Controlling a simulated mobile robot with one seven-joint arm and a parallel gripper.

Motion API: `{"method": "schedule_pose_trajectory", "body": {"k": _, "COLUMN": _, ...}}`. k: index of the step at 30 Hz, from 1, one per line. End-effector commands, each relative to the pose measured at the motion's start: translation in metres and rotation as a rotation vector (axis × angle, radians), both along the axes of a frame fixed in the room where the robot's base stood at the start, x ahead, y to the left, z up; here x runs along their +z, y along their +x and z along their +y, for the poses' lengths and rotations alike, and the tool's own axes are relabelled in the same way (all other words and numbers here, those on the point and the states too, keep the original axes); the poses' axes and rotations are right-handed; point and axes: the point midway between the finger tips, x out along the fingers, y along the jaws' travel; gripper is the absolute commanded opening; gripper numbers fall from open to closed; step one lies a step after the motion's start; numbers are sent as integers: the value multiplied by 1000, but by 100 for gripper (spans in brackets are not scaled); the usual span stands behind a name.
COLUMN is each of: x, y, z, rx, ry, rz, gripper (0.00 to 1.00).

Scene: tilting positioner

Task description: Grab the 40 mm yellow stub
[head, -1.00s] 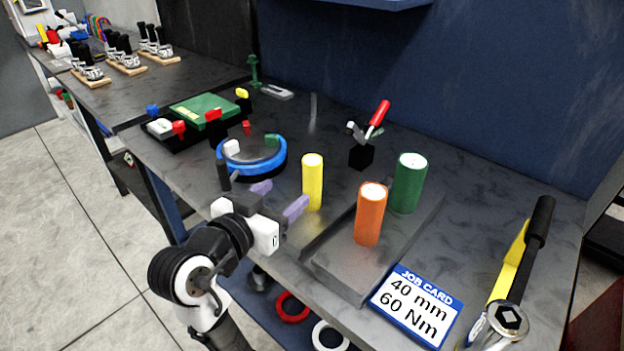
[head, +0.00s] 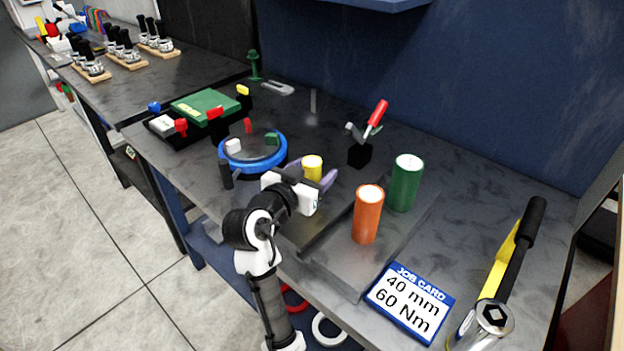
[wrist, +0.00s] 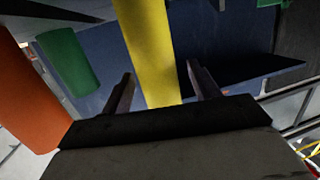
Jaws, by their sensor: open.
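The yellow stub (head: 313,163) stands upright on the bench, and only its upper part shows in the head view behind my gripper (head: 315,180). In the wrist view the yellow stub (wrist: 150,50) rises between the two fingers of my gripper (wrist: 158,88). The fingers are open, one on each side of it, with a visible gap on both sides. The stub's lower part is hidden by my gripper. An orange stub (head: 368,215) and a green stub (head: 405,183) stand to its right.
A blue ring (head: 228,158) is to the left, with a red-handled clamp (head: 376,115) behind. A long black-handled tool (head: 520,255) is at the right.

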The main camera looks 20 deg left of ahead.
Motion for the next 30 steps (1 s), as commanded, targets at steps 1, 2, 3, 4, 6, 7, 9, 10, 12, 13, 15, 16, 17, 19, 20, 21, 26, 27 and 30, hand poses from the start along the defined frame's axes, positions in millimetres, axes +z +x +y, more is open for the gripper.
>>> {"method": "schedule_pose_trajectory", "body": {"k": 1, "x": -1, "y": 0, "z": 0, "rx": 0, "ry": 0, "rz": 0, "gripper": 61}}
{"method": "schedule_pose_trajectory", "body": {"k": 2, "x": -1, "y": 0, "z": 0, "rx": 0, "ry": 0, "rz": 0, "gripper": 61}}
{"method": "schedule_pose_trajectory", "body": {"k": 3, "x": -1, "y": 0, "z": 0, "rx": 0, "ry": 0, "rz": 0, "gripper": 61}}
{"method": "schedule_pose_trajectory", "body": {"k": 4, "x": 0, "y": 0, "z": 0, "rx": 0, "ry": 0, "rz": 0, "gripper": 61}}
{"method": "schedule_pose_trajectory", "body": {"k": 6, "x": 0, "y": 0, "z": 0, "rx": 0, "ry": 0, "rz": 0, "gripper": 52}}
{"method": "schedule_pose_trajectory", "body": {"k": 7, "x": 0, "y": 0, "z": 0, "rx": 0, "ry": 0, "rz": 0, "gripper": 48}}
{"method": "schedule_pose_trajectory", "body": {"k": 9, "x": 0, "y": 0, "z": 0, "rx": 0, "ry": 0, "rz": 0, "gripper": 39}}
{"method": "schedule_pose_trajectory", "body": {"k": 10, "x": 0, "y": 0, "z": 0, "rx": 0, "ry": 0, "rz": 0, "gripper": 35}}
{"method": "schedule_pose_trajectory", "body": {"k": 12, "x": 0, "y": 0, "z": 0, "rx": 0, "ry": 0, "rz": 0, "gripper": 26}}
{"method": "schedule_pose_trajectory", "body": {"k": 13, "x": 0, "y": 0, "z": 0, "rx": 0, "ry": 0, "rz": 0, "gripper": 22}}
{"method": "schedule_pose_trajectory", "body": {"k": 15, "x": 0, "y": 0, "z": 0, "rx": 0, "ry": 0, "rz": 0, "gripper": 13}}
{"method": "schedule_pose_trajectory", "body": {"k": 16, "x": 0, "y": 0, "z": 0, "rx": 0, "ry": 0, "rz": 0, "gripper": 9}}
{"method": "schedule_pose_trajectory", "body": {"k": 17, "x": 0, "y": 0, "z": 0, "rx": 0, "ry": 0, "rz": 0, "gripper": 5}}
{"method": "schedule_pose_trajectory", "body": {"k": 19, "x": 1, "y": -1, "z": 0, "rx": 0, "ry": 1, "rz": -3, "gripper": 0}}
{"method": "schedule_pose_trajectory", "body": {"k": 20, "x": 1, "y": -1, "z": 0, "rx": 0, "ry": 1, "rz": -3, "gripper": 0}}
{"method": "schedule_pose_trajectory", "body": {"k": 21, "x": 1, "y": -1, "z": 0, "rx": 0, "ry": 1, "rz": -3, "gripper": 0}}
{"method": "schedule_pose_trajectory", "body": {"k": 26, "x": 2, "y": -1, "z": 0, "rx": 0, "ry": 1, "rz": -3, "gripper": 0}}
{"method": "schedule_pose_trajectory", "body": {"k": 27, "x": 2, "y": -1, "z": 0, "rx": 0, "ry": 2, "rz": -3, "gripper": 0}}
{"method": "schedule_pose_trajectory", "body": {"k": 30, "x": 7, "y": 0, "z": 0, "rx": 0, "ry": 2, "rz": -4, "gripper": 0}}
